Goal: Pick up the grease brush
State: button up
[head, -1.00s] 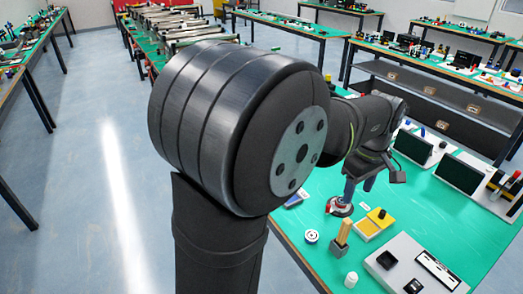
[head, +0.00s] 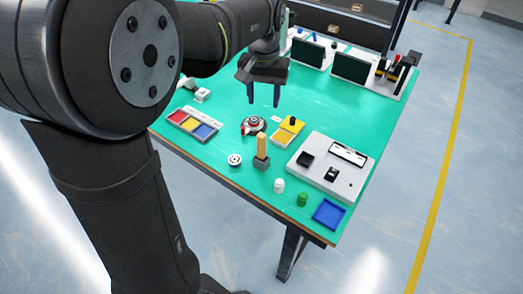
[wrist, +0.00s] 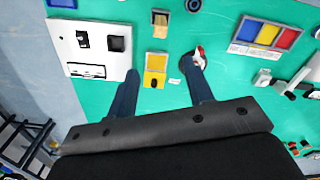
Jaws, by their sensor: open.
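The likely grease brush is an upright wooden handle (head: 262,145) in a dark grey block on the green table. In the wrist view, its light wooden top (wrist: 161,19) shows at the upper middle edge. My gripper (head: 264,103) is open and empty, pointing down above the table and behind the brush in the head view. In the wrist view, the two fingers of my gripper (wrist: 160,72) stand apart, with the brush beyond them. Nothing lies between the fingers at their height.
A yellow tray (head: 281,139) with a black-knobbed yellow block and a red-and-black round part (head: 253,126) lie near the brush. A white disc (head: 235,160), white cap (head: 279,185), grey panel (head: 320,178) and three-colour tray (head: 193,124) surround it.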

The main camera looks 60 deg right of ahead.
aim_at(262, 143)
notch_tip(262, 143, down, 12)
jog(key=m, duration=0.4)
jog(key=shift+a+f, duration=0.25)
jog(key=shift+f, duration=1.05)
jog(key=shift+a+f, duration=0.2)
jog(key=shift+f, duration=1.1)
grip_shut()
